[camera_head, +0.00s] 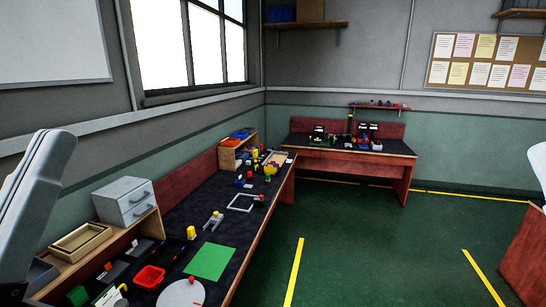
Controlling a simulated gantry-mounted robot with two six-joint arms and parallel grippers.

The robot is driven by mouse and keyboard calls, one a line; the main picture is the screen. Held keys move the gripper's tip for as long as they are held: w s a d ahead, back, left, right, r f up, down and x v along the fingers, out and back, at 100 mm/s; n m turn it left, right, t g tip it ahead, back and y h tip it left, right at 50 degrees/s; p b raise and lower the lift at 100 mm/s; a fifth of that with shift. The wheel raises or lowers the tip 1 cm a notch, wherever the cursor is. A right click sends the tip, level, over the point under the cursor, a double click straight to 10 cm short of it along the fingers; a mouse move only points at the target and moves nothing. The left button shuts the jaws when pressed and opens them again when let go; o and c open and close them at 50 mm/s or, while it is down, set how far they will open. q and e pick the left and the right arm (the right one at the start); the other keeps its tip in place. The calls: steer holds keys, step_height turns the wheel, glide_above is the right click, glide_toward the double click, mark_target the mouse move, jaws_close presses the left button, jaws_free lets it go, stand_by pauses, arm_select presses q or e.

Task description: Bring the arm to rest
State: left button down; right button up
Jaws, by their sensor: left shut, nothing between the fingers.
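My left arm (42,195) comes in at the left edge, pale grey, and slopes down to the lower left corner. My left gripper (32,280) is low at that corner, dark and only partly seen. It is shut with nothing held, beside the left end of the workbench (230,215). Its fingertips are hard to make out. My right gripper is not in view.
The bench carries a grey drawer box (125,202), a wooden tray (80,241), a red bin (149,278), a green plate (210,262) and a round grey disc (182,293). A second bench (350,160) stands at the back. The green floor (370,240) is clear.

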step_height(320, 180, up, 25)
steer(key=p, duration=2.1)
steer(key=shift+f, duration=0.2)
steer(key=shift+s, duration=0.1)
